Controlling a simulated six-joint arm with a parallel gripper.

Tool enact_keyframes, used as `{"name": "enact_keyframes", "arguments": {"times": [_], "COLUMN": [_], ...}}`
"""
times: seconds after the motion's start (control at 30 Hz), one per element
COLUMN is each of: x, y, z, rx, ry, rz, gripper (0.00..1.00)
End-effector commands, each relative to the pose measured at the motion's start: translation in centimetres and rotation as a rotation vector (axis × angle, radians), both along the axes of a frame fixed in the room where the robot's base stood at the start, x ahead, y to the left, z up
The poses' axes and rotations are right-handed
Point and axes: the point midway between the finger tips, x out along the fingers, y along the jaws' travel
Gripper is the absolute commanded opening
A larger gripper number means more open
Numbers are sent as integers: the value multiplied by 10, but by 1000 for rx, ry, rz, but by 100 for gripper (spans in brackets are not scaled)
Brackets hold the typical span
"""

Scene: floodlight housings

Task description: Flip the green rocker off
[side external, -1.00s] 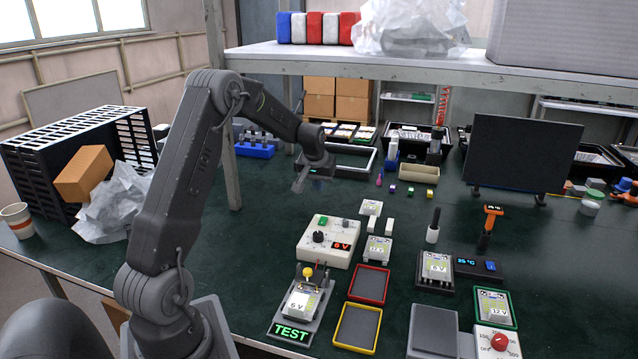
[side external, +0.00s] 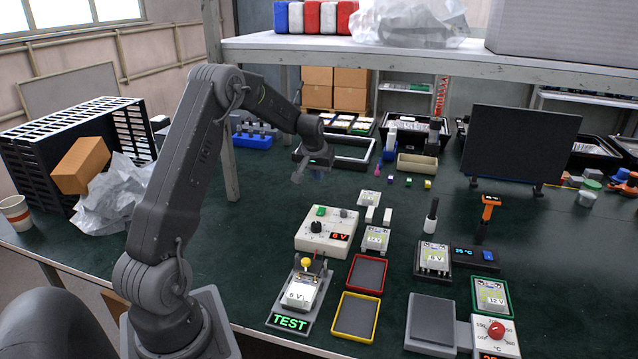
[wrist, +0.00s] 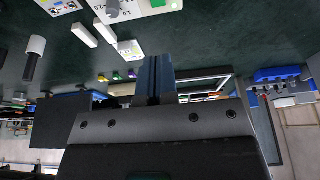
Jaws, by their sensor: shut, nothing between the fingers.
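The green rocker (side external: 321,211) is on the upper left of the top face of a white supply box (side external: 312,245) with a black knob and a red "6 V" display. Its tilt is too small to read. In the wrist view the green rocker (wrist: 158,3) is cut by the top edge. My gripper (side external: 297,177) hangs above the bench behind the box, apart from the rocker, up and left of it in the side view. In the wrist view my gripper's fingers (wrist: 155,76) are together, with nothing between them.
A TEST stand (side external: 291,320) with a yellow-topped lever and a 6 V unit is in front of the box. Red (side external: 351,272) and yellow (side external: 336,318) trays lie to its right. White blocks stand behind the box's right side. A shelf post (side external: 229,150) rises behind my arm.

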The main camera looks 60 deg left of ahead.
Motion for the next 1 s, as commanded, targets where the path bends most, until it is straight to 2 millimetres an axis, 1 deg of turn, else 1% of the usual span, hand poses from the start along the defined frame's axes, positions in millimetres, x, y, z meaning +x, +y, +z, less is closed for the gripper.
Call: {"name": "enact_keyframes", "arguments": {"times": [0.03, 0.3, 0.5, 0.6, 0.73, 1.0], "x": [2, 15, 21, 22, 23, 23], "y": [2, 15, 21, 22, 23, 23], "z": [-10, -63, -97, -108, -117, -119], "rx": [-2, -2, -2, 0, -1, 0], "ry": [3, 2, 2, 0, 0, -1], "rz": [0, 1, 1, 1, 1, 1], "gripper": [0, 0, 0, 0, 0, 0]}}
